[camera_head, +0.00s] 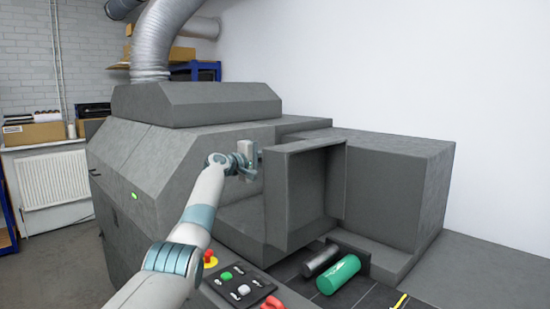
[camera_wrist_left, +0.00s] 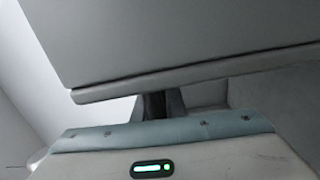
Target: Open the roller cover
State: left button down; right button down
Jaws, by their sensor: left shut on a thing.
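The roller cover (camera_head: 277,195) is a grey, box-like shell on the big grey machine. It stands swung away from the roller bay, its hollow inside facing right. A black roller (camera_head: 321,260) and a green roller (camera_head: 338,274) lie exposed below and right of it. My left gripper (camera_head: 249,160) is at the cover's upper left side, shut on what looks like its handle; the fingers largely hide the grip. In the left wrist view a large grey panel (camera_wrist_left: 180,40), apparently the cover, fills the top, close beyond my gripper. My right gripper is not in view.
A control panel (camera_head: 240,286) with coloured buttons sits at the machine's front, beside a red-and-yellow stop button (camera_head: 210,259). A red object (camera_head: 271,302) is at the bottom edge. A grey block (camera_head: 395,190) of the machine stands right of the cover.

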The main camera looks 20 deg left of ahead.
pick_arm(q)
jog(key=shift+a+f, duration=0.1)
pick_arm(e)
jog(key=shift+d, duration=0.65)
